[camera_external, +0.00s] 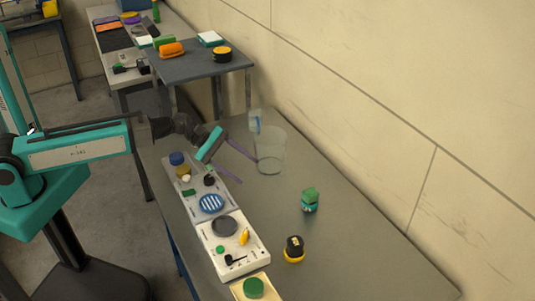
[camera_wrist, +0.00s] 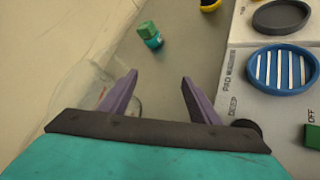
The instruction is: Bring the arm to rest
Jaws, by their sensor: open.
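My teal arm reaches in from the left in the external view, over a long grey table (camera_external: 330,244). My gripper (camera_external: 247,166) is above the table, beside a clear bin (camera_external: 270,152), with its two purple fingers spread and nothing between them. In the wrist view my gripper (camera_wrist: 157,88) shows its fingers apart, with bare table beyond the tips. The clear bin shows faintly behind the left finger in the wrist view (camera_wrist: 75,88). How far the fingers are from the bin is hard to tell.
White panels (camera_external: 231,257) with a blue striped dish (camera_external: 211,203) and a dark dish (camera_external: 225,226) lie along the table. A green-topped teal bottle (camera_external: 310,201) and a black-and-yellow jar (camera_external: 294,249) stand on the right. A raised grey table (camera_external: 200,63) stands behind.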

